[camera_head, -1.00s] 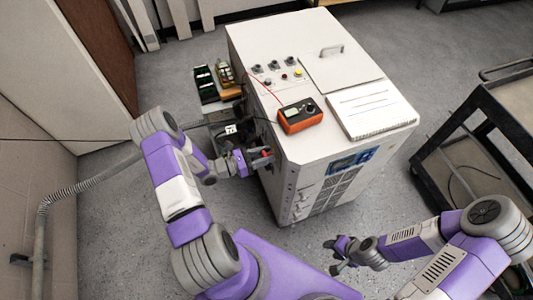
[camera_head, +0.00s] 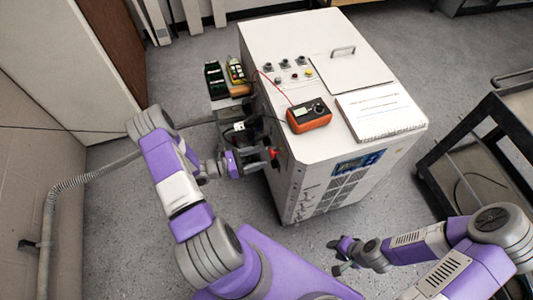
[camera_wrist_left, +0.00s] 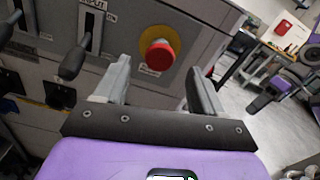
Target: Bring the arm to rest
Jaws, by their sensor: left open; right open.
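My left gripper (camera_head: 264,159) is at the left side of the large white cabinet (camera_head: 270,40), near its side panel. In the left wrist view the left gripper (camera_wrist_left: 160,85) is open, with nothing between its fingers. A red emergency button (camera_wrist_left: 160,55) on a yellow ring shows beyond the fingers, apart from them as far as I can tell. Two black-handled switch levers (camera_wrist_left: 75,62) are left of it on the grey panel. My right gripper (camera_head: 340,255) is open and empty above the floor, in front of the cabinet.
An orange meter (camera_head: 309,116) and a notepad (camera_head: 380,110) lie on the cabinet top. Green and yellow items (camera_head: 213,78) stand on a small stand left of the cabinet. A dark cart (camera_head: 480,140) is at the right. The floor in front is clear.

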